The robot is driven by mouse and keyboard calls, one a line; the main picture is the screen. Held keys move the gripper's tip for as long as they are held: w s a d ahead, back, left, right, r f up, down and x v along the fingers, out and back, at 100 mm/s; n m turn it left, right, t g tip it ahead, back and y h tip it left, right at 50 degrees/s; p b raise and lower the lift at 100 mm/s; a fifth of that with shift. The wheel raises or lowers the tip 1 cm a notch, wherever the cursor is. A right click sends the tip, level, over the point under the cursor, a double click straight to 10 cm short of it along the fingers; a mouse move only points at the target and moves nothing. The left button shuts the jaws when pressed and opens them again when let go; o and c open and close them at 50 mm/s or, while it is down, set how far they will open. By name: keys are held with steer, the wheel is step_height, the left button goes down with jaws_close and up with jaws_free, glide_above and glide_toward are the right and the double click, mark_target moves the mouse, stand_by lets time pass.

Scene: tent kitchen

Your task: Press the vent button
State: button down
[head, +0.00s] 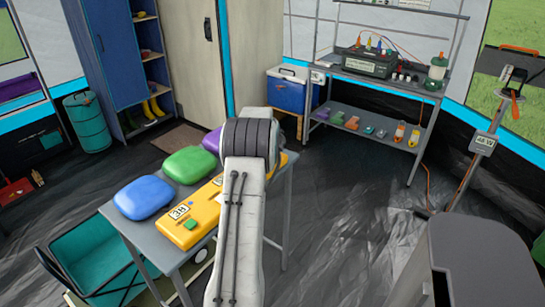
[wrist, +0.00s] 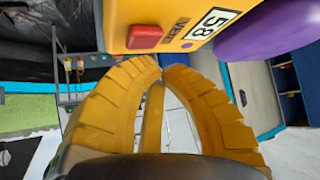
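A long yellow box (head: 205,212) lies on a grey table in the head view, with a green button (head: 190,224) near its left end. My arm hides much of the box. In the wrist view the yellow box (wrist: 245,12) shows at the top, with a red square button (wrist: 146,37) beside a small dark label, partly legible and seeming to read VENT, and a white number plate. My gripper (wrist: 163,70) has its yellow fingers bowed together, tips meeting, with nothing seen between them. The tips appear just below the red button, apart from it. The head view hides my gripper.
Blue (head: 144,198), green (head: 189,165) and purple (head: 212,140) cushions lie along the table behind the box. A teal folding crate (head: 95,262) stands at lower left. A workbench (head: 385,85) stands at the back right. Open dark floor lies right of the table.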

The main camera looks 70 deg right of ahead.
steer(key=shift+f+b, duration=0.95)
steer(key=shift+b, duration=0.05)
stand_by(1.0)
steer(key=shift+r, duration=0.1)
stand_by(0.3)
steer(key=shift+r+p, duration=0.5)
steer(key=shift+r, duration=0.35)
steer(key=shift+r, duration=0.15)
steer(key=shift+r+p, duration=1.55)
steer(key=shift+r, duration=0.8)
